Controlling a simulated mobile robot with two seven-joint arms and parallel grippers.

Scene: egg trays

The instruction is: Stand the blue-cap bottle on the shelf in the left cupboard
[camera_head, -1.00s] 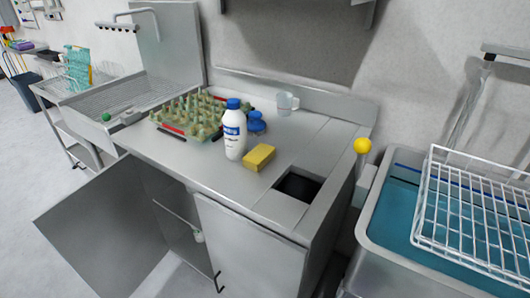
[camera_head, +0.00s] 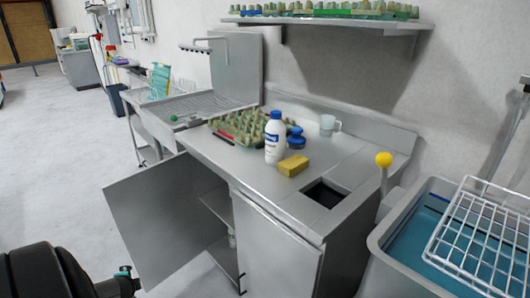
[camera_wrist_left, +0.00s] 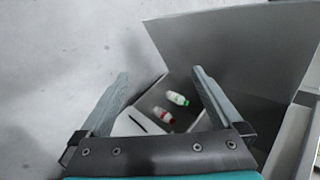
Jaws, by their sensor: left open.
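The blue-cap bottle (camera_head: 274,145), white with a blue label, stands upright on the steel counter, apart from my left arm. The left cupboard below has its door (camera_head: 160,220) swung open. Part of its shelf (camera_head: 217,206) shows inside, with a white bottle (camera_head: 232,239) lower down. In the left wrist view, my left gripper (camera_wrist_left: 160,73) is open and empty. Beyond its fingers are a green-cap bottle (camera_wrist_left: 177,98) and a red-cap bottle (camera_wrist_left: 163,115). My left arm enters the head view at bottom left. My right gripper is out of view.
A blue jar (camera_head: 296,139) and yellow sponge (camera_head: 293,166) stand close to the bottle; an egg tray (camera_head: 226,124) and clear mug (camera_head: 328,125) are behind. The counter has a square opening (camera_head: 328,194). A yellow-knobbed lever (camera_head: 384,160) stands right. Floor at left is clear.

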